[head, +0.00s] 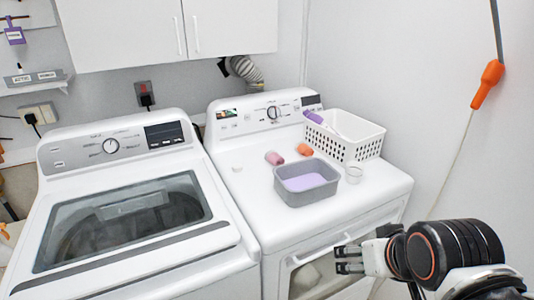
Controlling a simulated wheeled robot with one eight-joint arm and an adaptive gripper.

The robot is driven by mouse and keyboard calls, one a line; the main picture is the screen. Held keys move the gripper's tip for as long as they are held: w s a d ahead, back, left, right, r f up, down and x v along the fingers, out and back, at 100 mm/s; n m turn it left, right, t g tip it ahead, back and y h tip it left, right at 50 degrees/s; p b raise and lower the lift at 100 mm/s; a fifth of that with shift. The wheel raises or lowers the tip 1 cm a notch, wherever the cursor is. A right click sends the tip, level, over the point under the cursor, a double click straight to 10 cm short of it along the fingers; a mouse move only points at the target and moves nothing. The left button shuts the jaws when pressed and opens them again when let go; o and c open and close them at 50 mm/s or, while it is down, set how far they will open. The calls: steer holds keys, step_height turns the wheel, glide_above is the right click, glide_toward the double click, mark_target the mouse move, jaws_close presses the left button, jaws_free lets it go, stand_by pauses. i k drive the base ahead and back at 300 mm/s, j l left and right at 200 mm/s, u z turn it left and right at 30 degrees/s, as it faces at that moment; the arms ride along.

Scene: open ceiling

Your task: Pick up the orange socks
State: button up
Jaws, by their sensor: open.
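A small orange rolled bundle (305,150), which looks like the orange socks, lies on top of the right-hand white machine (250,215). It sits behind a grey tub (308,194) and left of a white basket. A similar pink bundle (274,158) lies just to its left. My gripper (340,260) is at the lower right, in front of the machine and below its top. Its fingers point left and are apart, with nothing between them. It is well away from the orange bundle.
The grey tub holds something pale purple. A white perforated basket (350,142) with a purple item (313,117) stands at the back right, near a small clear cup (354,174). A washer (130,215) stands at left. White cabinets (170,30) hang above. The machine top's front left is clear.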

mark_target(303, 149)
steer(key=i+l+u, duration=0.55)
steer(key=i+l, duration=0.25)
steer(key=l, duration=0.15)
steer(key=i+l+u, duration=0.3)
steer(key=l, duration=0.6)
